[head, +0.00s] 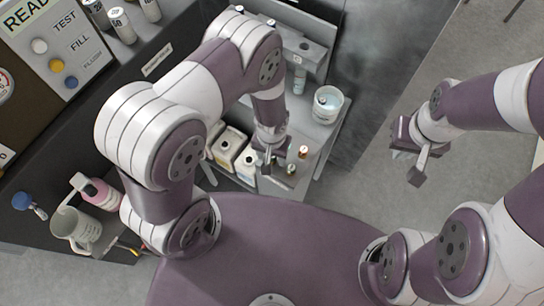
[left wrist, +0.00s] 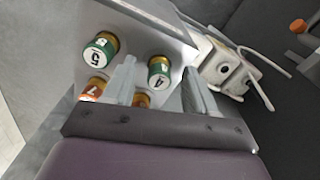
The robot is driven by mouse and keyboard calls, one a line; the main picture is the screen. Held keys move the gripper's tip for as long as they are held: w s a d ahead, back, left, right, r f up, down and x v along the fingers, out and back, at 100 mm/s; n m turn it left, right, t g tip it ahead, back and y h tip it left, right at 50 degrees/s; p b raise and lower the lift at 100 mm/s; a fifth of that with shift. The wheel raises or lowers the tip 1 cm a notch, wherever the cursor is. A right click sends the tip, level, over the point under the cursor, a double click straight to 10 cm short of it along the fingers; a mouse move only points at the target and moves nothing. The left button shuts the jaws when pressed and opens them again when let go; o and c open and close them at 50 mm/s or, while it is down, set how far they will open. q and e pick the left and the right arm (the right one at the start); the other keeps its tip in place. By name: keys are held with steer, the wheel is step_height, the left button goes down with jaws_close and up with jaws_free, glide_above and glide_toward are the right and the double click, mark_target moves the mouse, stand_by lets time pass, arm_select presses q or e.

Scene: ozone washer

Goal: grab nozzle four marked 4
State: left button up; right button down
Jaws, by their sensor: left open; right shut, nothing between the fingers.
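In the left wrist view, nozzle four (left wrist: 160,74) has a green cap marked 4 and stands on a grey surface. My left gripper (left wrist: 159,64) is open, its two fingers on either side of nozzle four in the picture; I cannot tell whether either touches it. The head view shows this gripper (head: 268,158) low over the small shelf, with nozzle caps (head: 303,152) beside it, their numbers too small to read. My right gripper (head: 412,160) is shut and empty, in the air at the right, far from the nozzles.
White jugs (head: 230,147) stand left of the gripper. The floor at right is free.

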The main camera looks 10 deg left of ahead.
arm_select(q)
steer(key=shift+w+f, duration=0.1)
steer(key=shift+f, duration=0.45)
jaws_close()
